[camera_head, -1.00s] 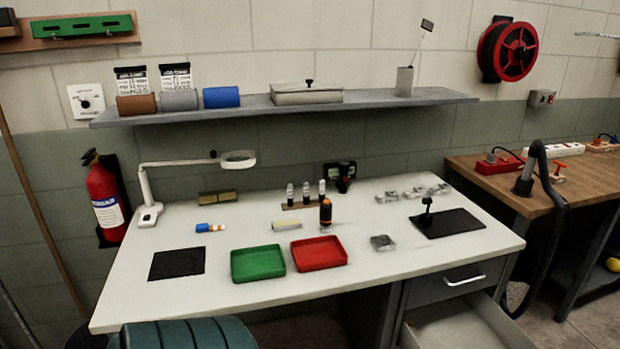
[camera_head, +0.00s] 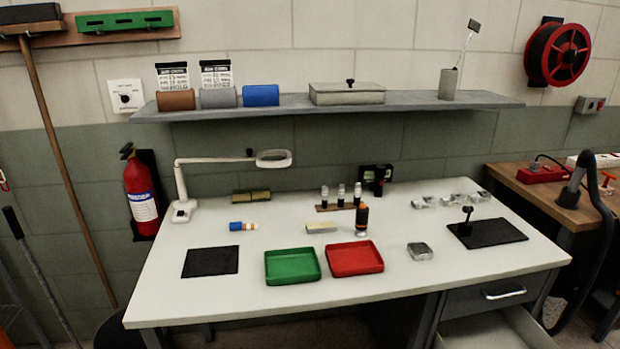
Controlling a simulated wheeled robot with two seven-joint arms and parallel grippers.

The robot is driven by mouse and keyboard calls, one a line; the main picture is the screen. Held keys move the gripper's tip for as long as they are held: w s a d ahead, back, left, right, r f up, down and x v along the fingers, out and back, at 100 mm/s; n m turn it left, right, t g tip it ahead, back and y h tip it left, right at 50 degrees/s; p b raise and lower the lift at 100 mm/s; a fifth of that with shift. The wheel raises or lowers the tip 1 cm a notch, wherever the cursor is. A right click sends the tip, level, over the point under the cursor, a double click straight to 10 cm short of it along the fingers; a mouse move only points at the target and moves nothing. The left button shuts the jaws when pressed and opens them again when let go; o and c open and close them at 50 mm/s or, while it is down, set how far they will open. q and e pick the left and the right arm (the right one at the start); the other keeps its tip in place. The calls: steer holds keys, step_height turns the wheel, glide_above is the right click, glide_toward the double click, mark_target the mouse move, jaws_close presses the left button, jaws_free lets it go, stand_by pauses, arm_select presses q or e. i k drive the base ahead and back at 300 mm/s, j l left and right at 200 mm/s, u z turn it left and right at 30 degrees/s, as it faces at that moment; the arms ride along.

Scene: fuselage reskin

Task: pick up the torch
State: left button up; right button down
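What looks like the torch (camera_head: 361,219) is a small upright cylinder, black with an orange band and a pale, shiny lower end. It stands on the white workbench (camera_head: 205,294), behind the red tray (camera_head: 355,259) and right of a small pale block (camera_head: 321,227). A short blue, white and orange item (camera_head: 243,227) lies farther left on the bench. Neither of my grippers is in view.
A green tray (camera_head: 292,266) sits beside the red one. Black mats (camera_head: 211,261) (camera_head: 497,234) lie left and right, the right one bearing a small stand. Small bottles (camera_head: 341,196) stand behind the torch. A magnifier lamp (camera_head: 184,211) and overhead shelf (camera_head: 420,103) are at the back.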

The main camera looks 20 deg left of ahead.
mark_target(380, 172)
steer(key=u, duration=0.3)
steer(key=i+l, duration=0.4)
steer(key=l, duration=0.2)
steer(key=i+l+z, duration=0.15)
steer(key=i+l, duration=0.2)
steer(key=l, duration=0.25)
steer(key=i+l, duration=0.45)
steer(key=l+z, duration=0.05)
steer(key=l, duration=0.1)
